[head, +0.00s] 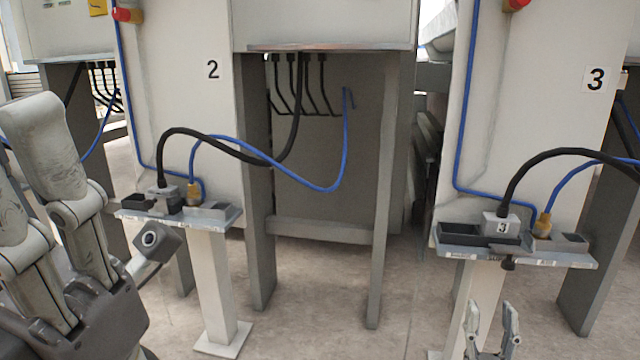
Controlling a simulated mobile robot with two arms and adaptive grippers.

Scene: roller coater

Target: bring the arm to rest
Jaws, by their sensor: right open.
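My right gripper (492,312) shows at the bottom right edge. Its two light fingers point up, apart, with nothing between them. It is in front of the post under the right-hand shelf, below the shelf; I see no contact. The rest of the right arm is out of view.
Shelf trays on posts stand at machine 2 (225,217) and machine 3 (468,253). Each has a black cable plug and a blue hose with a brass fitting. Black and blue lines hang in loops. Clear floor (325,290) lies between the posts.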

